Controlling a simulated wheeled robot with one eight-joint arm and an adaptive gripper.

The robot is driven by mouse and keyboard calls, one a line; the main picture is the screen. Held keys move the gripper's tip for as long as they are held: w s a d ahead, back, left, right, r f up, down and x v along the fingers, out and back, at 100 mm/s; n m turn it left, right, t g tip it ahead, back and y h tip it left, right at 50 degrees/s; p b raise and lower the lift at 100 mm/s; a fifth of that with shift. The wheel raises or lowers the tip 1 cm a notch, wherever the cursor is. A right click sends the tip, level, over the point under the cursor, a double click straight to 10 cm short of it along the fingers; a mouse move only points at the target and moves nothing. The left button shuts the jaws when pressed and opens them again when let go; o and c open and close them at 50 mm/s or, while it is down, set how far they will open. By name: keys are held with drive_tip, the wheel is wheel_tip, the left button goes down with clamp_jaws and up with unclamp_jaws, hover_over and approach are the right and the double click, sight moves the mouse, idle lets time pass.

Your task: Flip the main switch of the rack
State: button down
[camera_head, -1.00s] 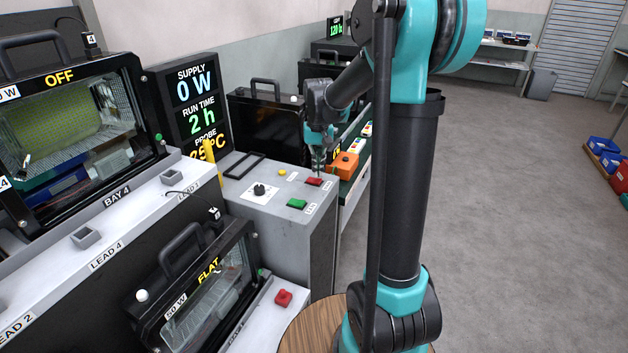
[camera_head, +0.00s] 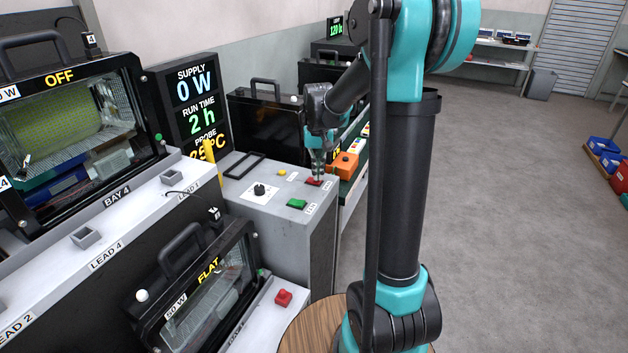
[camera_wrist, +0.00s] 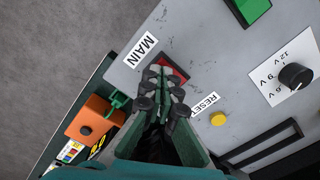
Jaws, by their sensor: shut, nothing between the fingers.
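The main switch (camera_head: 314,183) is a red rocker on the top of the grey control cabinet (camera_head: 262,205). In the wrist view the red switch (camera_wrist: 174,73) lies beside the MAIN label (camera_wrist: 142,51), partly hidden by my fingers. My gripper (camera_head: 318,174) is shut and empty, pointing down at the switch. In the wrist view its fingertips (camera_wrist: 163,76) overlap the near part of the switch; I cannot tell whether they touch it. The supply display (camera_head: 195,85) reads 0 W.
A green switch (camera_head: 297,203), a black knob (camera_head: 259,189) and a yellow button (camera_head: 282,173) sit on the same cabinet top. An orange box (camera_head: 343,164) stands close behind my gripper. Lamp housings (camera_head: 205,282) crowd the left. Open floor (camera_head: 530,200) lies to the right.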

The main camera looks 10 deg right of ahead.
drive_tip(key=shift+f, duration=0.4)
drive_tip(key=shift+r, duration=3.55)
drive_tip(key=s+d+f+t, duration=0.2)
drive_tip(key=s+f, duration=0.5)
drive_tip(key=s, duration=0.4)
drive_tip(key=s+d+f+t, duration=0.2)
drive_tip(key=s+f, duration=0.4)
drive_tip(key=s, duration=0.6)
drive_tip(key=shift+f+n, duration=0.4)
